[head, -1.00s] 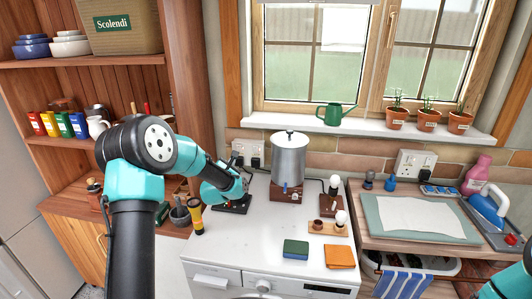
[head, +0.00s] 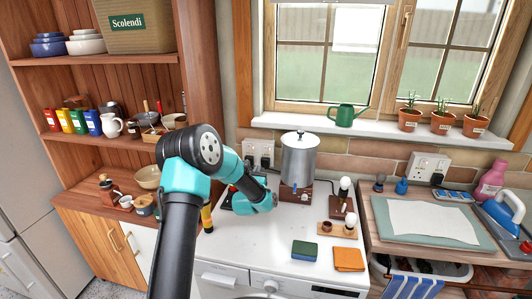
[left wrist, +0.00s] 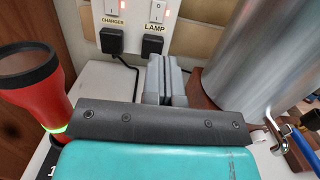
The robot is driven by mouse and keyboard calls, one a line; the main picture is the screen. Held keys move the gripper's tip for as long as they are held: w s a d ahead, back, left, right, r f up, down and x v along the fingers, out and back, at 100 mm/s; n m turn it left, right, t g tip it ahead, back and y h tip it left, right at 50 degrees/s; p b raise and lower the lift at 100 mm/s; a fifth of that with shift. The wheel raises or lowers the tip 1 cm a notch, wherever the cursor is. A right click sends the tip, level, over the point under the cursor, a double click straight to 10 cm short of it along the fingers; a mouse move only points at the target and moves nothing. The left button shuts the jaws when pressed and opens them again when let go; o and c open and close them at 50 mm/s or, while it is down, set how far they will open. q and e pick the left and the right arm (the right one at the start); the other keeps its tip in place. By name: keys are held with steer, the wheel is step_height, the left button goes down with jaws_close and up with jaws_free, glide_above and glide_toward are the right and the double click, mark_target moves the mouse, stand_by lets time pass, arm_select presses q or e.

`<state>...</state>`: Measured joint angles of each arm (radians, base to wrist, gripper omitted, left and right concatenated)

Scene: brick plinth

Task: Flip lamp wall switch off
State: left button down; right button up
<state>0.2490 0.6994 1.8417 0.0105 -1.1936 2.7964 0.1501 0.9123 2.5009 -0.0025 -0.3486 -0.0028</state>
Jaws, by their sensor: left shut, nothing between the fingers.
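The wall switch plate (head: 258,151) is on the brick wall left of the metal urn. In the left wrist view the lamp switch (left wrist: 157,11), marked LAMP, is at the top, with a red light beside it. The charger switch (left wrist: 112,8) is to its left, also with a red light. Black plugs sit under both. My left gripper (left wrist: 165,66) is shut and empty, below the lamp plug in the picture and apart from the switch. In the head view its fingers are hidden behind my wrist. My right gripper is out of view.
The metal urn (head: 299,160) stands close on the right, its tap (left wrist: 278,138) showing in the wrist view. Bulbs on wooden bases (head: 338,230), a sponge (head: 305,250) and an orange cloth (head: 349,259) lie further right.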

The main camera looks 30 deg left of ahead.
mark_target(266, 148)
arm_select(q)
steer(key=x, duration=1.4)
stand_by(0.4)
